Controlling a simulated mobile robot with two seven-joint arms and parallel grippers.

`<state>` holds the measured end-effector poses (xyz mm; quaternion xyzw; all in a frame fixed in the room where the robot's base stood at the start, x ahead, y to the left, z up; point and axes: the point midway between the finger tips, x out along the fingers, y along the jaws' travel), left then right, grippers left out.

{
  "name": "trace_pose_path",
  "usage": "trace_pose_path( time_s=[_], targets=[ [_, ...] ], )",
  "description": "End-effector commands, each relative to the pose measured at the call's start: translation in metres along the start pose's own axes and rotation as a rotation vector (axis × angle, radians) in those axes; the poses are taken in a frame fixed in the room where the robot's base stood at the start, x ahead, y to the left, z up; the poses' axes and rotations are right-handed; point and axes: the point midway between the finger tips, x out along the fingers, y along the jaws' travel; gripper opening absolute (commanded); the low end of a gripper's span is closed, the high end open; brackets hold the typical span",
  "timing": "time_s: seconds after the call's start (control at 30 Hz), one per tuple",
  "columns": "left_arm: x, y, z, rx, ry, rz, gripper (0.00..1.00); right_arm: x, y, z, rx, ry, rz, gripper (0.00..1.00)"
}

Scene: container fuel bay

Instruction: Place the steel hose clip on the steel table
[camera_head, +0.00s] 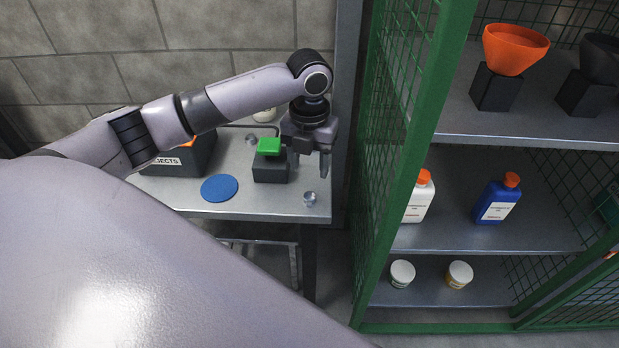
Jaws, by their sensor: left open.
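The steel table (262,205) stands against the block wall, left of the green cage. A small shiny metal piece (310,198), which looks like the steel hose clip, lies on the table near its front right corner. My left gripper (309,168) points down above the right part of the table, just behind this piece. It is open with nothing between its fingers, and apart from the piece. Another small metal piece (251,138) lies farther back; its kind is too small to tell. My right gripper is out of view.
A black block with a green top (269,147) stands close left of my gripper. A blue disc (219,188) and a dark rejects bin (188,158) are farther left. The green mesh cage (400,130) with shelved bottles and funnels rises at right.

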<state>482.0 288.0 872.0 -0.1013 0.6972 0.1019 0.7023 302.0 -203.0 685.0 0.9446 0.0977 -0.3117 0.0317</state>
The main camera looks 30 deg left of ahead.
Motion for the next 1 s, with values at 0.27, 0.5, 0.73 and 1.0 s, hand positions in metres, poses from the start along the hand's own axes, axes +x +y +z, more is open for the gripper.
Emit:
trace_pose_path(
  time_s=[0.27, 0.5, 0.73, 1.0],
  targets=[
    [-0.031, -0.001, 0.000, -0.005, 0.000, -0.002, 0.55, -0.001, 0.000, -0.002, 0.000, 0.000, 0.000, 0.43],
    [0.018, -0.039, -0.014, -0.206, -0.032, -0.121, 0.55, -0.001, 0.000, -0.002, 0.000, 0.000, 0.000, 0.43],
    [0.083, -0.092, -0.043, -0.625, -0.037, -0.368, 0.55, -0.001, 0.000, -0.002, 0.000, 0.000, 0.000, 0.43],
    [0.128, -0.121, -0.079, -1.113, 0.038, -0.620, 0.55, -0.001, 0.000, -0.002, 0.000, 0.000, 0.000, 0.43]
  ],
)
